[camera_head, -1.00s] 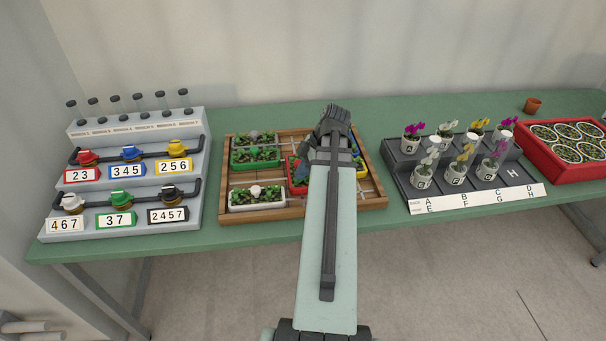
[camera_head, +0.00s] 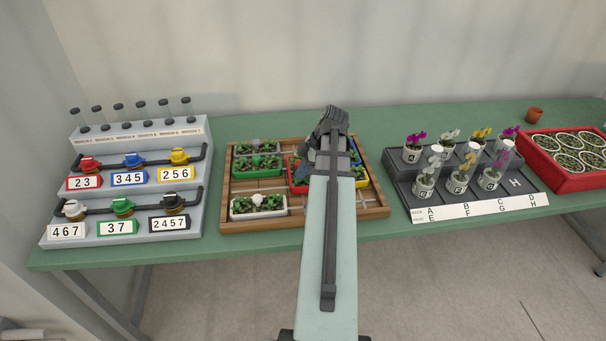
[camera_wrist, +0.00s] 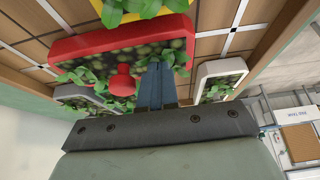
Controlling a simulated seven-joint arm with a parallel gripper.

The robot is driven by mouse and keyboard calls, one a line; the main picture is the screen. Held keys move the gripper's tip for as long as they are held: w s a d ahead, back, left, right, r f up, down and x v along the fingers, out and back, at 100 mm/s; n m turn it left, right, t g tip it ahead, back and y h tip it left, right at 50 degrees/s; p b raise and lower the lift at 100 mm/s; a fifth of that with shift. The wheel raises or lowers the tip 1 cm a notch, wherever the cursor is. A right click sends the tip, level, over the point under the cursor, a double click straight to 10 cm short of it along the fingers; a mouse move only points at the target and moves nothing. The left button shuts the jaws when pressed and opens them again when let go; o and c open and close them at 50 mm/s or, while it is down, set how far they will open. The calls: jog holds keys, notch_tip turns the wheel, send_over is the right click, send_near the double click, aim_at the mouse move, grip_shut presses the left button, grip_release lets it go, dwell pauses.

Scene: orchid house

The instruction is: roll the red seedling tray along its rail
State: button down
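The red seedling tray (camera_head: 298,188) sits in the wooden frame (camera_head: 237,226), mostly hidden behind my arm in the head view. The wrist view shows more of it, with a red rim (camera_wrist: 62,47), green seedlings and a round red knob (camera_wrist: 123,85). My gripper (camera_wrist: 160,68) has its two blue-grey fingers together, with no clear gap between them. They are over the red tray, beside the knob and not around it. Whether they touch the tray or its seedlings I cannot tell. In the head view the fingers are largely hidden by my arm.
Green (camera_head: 256,165) and white (camera_head: 258,206) trays sit left of the red one in the frame. A yellow tray (camera_wrist: 98,68) lies close beside it. A valve stand (camera_head: 205,165) is on the left; an orchid rack (camera_head: 400,178) and red crate (camera_head: 570,183) are on the right.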

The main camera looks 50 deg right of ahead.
jog(key=shift+w+d+f, duration=0.15)
jog(key=shift+w+d, duration=1.3)
jog(key=shift+w+d+f, duration=0.15)
jog(key=shift+w+d, duration=1.3)
jog(key=shift+s+a, duration=0.5)
jog(key=shift+w+d+r, duration=0.1)
jog(key=shift+r, duration=0.45)
notch_tip(320, 180, up, 8)
jog(key=shift+r, duration=0.1)
dwell(0.3)
